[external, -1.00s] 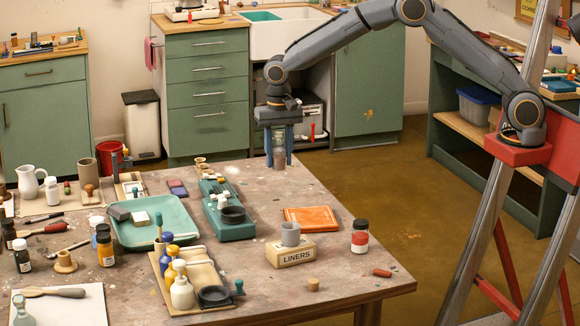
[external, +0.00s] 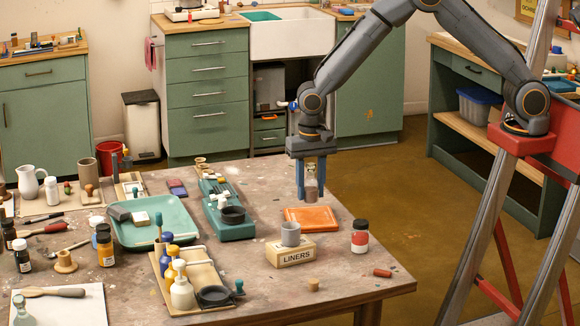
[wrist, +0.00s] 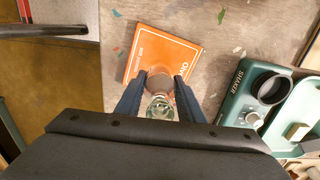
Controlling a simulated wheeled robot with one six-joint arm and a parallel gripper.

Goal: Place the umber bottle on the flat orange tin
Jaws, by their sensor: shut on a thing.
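My gripper (external: 311,187) is shut on a small bottle (external: 311,189) with a clear top and a brownish body. The bottle hangs upright between the blue fingers, just above the back part of the flat orange tin (external: 311,220). In the wrist view the bottle (wrist: 160,105) shows between the fingertips, with the orange tin (wrist: 160,55) beneath and beyond it. The fingers hide part of the bottle, and its label cannot be read. The tin lies flat on the table near its right edge, and its top is bare.
A box marked LINERS (external: 290,253) with a grey cup (external: 290,234) on it stands in front of the tin. A red-labelled jar (external: 360,237) stands to the right. The green shaker (external: 229,215) is to the left. The table edge lies close on the right.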

